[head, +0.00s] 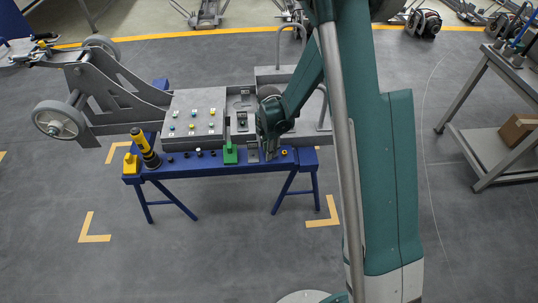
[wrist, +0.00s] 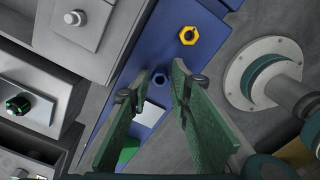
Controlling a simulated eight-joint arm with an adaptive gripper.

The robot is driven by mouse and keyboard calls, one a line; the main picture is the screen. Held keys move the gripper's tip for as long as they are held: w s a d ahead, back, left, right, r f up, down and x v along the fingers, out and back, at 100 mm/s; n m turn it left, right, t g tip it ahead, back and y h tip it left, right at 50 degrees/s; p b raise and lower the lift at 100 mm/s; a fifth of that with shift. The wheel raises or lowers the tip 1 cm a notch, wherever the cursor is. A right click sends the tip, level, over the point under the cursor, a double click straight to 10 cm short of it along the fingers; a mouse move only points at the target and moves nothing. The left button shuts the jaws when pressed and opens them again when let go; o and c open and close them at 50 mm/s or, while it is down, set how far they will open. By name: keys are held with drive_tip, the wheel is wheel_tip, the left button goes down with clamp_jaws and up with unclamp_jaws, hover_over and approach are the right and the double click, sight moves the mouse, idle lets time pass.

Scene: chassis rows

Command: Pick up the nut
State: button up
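A dark blue nut (wrist: 160,77) lies on the blue bench top (wrist: 130,72). A yellow nut (wrist: 188,35) lies farther along the same top; it also shows in the head view (head: 284,152), just right of my gripper. My gripper (wrist: 162,70) points down at the bench with its two green fingers apart. In the wrist view the blue nut shows in the gap between the fingertips, with nothing gripped. I cannot tell how high the tips are above it. In the head view my gripper (head: 269,154) hides the blue nut.
A green block (head: 230,154) stands left of my gripper. Several small nuts, a black-and-yellow cylinder (head: 145,147) and a yellow block (head: 131,163) lie farther left. A grey chassis with a bolt panel (head: 195,105) stands behind. The floor in front is clear.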

drive_tip(key=shift+c, duration=0.3)
drive_tip(key=c, duration=0.5)
drive_tip(key=shift+r+p, duration=1.2)
drive_tip(key=shift+r, duration=3.8)
